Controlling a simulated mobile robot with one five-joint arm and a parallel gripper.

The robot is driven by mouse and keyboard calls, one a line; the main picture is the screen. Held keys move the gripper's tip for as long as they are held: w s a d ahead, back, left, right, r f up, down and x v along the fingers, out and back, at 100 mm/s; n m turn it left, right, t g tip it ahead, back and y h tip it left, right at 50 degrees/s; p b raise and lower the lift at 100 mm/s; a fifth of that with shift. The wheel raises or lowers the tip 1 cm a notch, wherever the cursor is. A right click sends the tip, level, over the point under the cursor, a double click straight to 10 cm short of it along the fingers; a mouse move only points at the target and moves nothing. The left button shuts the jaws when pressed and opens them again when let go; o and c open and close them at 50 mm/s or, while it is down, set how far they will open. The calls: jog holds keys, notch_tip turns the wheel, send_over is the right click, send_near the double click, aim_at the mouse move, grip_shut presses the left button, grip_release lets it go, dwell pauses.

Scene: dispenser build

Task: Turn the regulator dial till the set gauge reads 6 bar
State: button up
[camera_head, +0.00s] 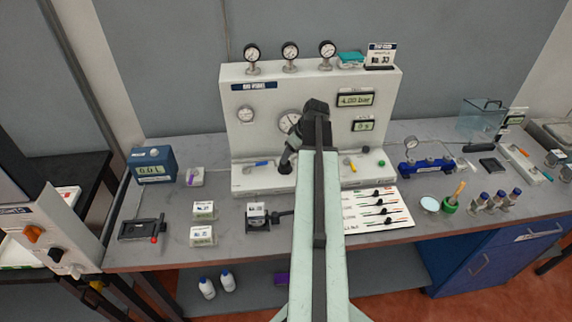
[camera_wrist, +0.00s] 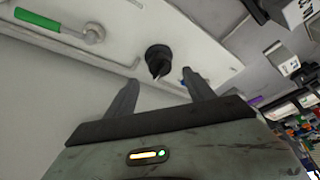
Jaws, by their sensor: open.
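The white panel (camera_head: 250,92) stands at the back of the bench with a display (camera_head: 355,99) that reads 4.00 bar. A round dial gauge (camera_head: 289,122) on its face is partly hidden by my arm. In the wrist view a black knob with a pointed tip, apparently the regulator dial (camera_wrist: 158,56), sits just beyond and between my fingertips. It also shows low on the panel in the head view (camera_head: 285,168). My gripper (camera_wrist: 159,78) is open, with one finger to each side of the knob and nothing visibly held. I cannot tell whether a finger touches it.
A blue lever (camera_head: 258,164) lies left of the knob; a yellow one (camera_head: 351,165) is to the right. The wrist view shows a green-handled lever (camera_wrist: 50,27) at upper left. A second display (camera_head: 363,125) reads 0 s. Several small items cover the bench in front.

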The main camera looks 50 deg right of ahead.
jog(key=b+x, duration=0.4)
jog(key=x, duration=0.2)
jog(key=shift+r, duration=0.1)
